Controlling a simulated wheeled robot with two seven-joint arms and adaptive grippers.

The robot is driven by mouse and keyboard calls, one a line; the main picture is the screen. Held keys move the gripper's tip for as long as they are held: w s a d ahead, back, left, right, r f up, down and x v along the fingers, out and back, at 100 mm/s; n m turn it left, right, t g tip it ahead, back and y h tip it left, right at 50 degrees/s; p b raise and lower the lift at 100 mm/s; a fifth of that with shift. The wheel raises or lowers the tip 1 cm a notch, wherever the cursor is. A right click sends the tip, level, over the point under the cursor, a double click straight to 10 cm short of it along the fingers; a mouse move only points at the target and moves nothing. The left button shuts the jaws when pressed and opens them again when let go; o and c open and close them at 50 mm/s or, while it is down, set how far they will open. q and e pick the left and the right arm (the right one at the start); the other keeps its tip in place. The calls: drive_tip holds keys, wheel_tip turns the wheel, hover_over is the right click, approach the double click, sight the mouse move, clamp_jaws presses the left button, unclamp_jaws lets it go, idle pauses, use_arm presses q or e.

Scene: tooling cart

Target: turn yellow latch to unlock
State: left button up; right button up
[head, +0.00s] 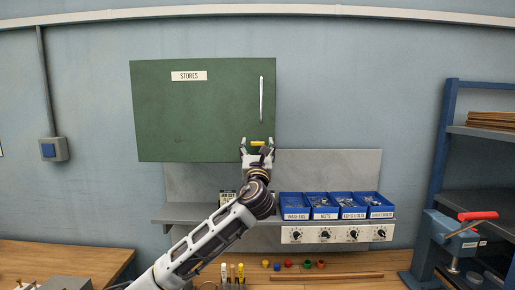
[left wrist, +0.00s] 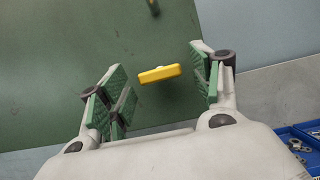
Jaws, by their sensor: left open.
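The yellow latch (head: 258,143) is a small bar on the lower right part of the green cabinet door (head: 195,110), which is labelled STORES and looks closed. In the head view the latch lies about level. My left gripper (head: 257,145) is at the latch, its fingers open on either side of it. In the left wrist view the latch (left wrist: 159,74) shows between the open green-padded fingers of the left gripper (left wrist: 160,88), with gaps on both sides. I cannot tell how far the fingertips are from the door. My right gripper is not in view.
A silver vertical handle (head: 261,99) is on the door above the latch. Below are blue bins (head: 294,206) on a grey shelf (head: 187,213) and a panel of knobs (head: 337,234). A blue rack with a red-handled vise (head: 460,233) stands at the right.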

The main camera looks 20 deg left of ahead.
use_arm(q)
drive_tip(key=c, duration=1)
